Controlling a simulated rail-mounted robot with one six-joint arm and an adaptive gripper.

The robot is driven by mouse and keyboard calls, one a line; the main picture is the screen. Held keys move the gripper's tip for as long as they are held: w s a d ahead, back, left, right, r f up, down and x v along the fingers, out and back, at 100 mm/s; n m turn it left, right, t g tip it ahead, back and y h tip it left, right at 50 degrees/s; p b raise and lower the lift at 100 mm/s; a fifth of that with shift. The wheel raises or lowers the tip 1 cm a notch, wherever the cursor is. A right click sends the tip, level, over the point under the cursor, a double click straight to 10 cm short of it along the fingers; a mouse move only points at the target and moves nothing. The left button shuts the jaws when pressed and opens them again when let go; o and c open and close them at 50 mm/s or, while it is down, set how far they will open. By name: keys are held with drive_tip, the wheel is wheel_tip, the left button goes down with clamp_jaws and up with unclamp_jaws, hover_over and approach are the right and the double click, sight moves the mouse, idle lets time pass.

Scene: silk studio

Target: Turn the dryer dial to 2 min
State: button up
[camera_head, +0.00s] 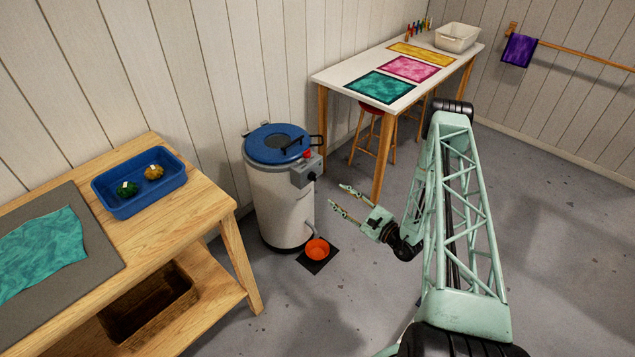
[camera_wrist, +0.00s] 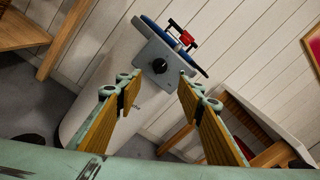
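The dryer (camera_head: 283,205) is a white drum with a blue lid (camera_head: 277,143), standing on the floor between two tables. A grey control box (camera_head: 305,170) sits on its side near the top. In the wrist view the box carries a black round dial (camera_wrist: 159,66); its setting is too small to read. A red part (camera_wrist: 187,38) shows above the box. My gripper (camera_head: 337,198) is open and empty, right of and below the box, apart from it. In the wrist view its two wood-coloured fingers (camera_wrist: 154,95) stand wide apart, with the dial beyond and between them.
A wooden table with a blue tray (camera_head: 128,205) stands at left. A white table (camera_head: 340,73) with coloured cloths and a red stool (camera_head: 372,112) stand behind. Floor at right is clear.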

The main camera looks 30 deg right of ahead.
sight(313, 177)
drive_tip(key=shift+w, duration=0.2)
idle(0.4)
drive_tip(key=b+x, duration=0.1)
drive_tip(key=x, duration=1.2)
drive_tip(key=shift+w+b, duration=0.15)
drive_tip(key=shift+b, duration=0.25)
drive_tip(key=shift+a+f, duration=0.1)
drive_tip(key=c, duration=0.9)
drive_tip(key=shift+o, duration=0.2)
